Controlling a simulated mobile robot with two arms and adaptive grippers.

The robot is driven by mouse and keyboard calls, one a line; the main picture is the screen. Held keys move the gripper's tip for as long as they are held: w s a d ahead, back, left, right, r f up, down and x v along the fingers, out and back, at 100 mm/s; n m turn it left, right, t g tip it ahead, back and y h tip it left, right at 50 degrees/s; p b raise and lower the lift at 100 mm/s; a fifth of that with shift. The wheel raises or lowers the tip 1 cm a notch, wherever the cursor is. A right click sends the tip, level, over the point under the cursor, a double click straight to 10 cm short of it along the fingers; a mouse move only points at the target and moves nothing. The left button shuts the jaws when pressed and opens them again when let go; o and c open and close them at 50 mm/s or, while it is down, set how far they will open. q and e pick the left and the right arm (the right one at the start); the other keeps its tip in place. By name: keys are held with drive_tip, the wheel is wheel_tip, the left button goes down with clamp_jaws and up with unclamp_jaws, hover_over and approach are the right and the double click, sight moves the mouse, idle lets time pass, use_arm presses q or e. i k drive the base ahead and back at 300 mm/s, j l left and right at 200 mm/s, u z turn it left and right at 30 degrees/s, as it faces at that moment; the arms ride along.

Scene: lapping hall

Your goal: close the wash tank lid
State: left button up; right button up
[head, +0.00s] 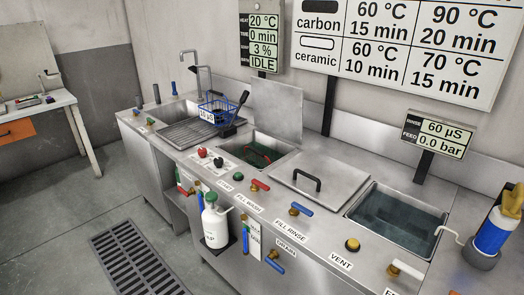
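The wash tank (240,147) appears to be the small open tank left of the centre of the steel bench, behind the FILL WASH label (247,203). Its lid (277,110) stands up at the back edge of the opening as a plain grey plate, raised and open. Inside the tank is dark liquid with a red-edged item (257,154) in it; its details are unclear. No handle shows on the side of the lid facing me. Neither of my grippers is in the head view.
A flat lid with a black handle (318,180) lies right of the wash tank. Further right is an open water-filled tank (400,225). A blue wire basket (218,110) stands at the left sink's drainer. Valves and a white bottle (216,222) line the front. Floor grating (136,262) lies before the bench.

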sight(277, 107)
drive_tip(key=i+j, duration=0.15)
drive_tip(key=j, duration=0.25)
drive_tip(key=i+j, duration=0.2)
drive_tip(key=j, duration=0.2)
drive_tip(key=i+j+u, duration=0.1)
drive_tip(key=j, duration=0.3)
drive_tip(key=i+j, duration=0.2)
drive_tip(key=j, duration=0.2)
drive_tip(key=i+j, duration=0.2)
drive_tip(key=j, duration=0.2)
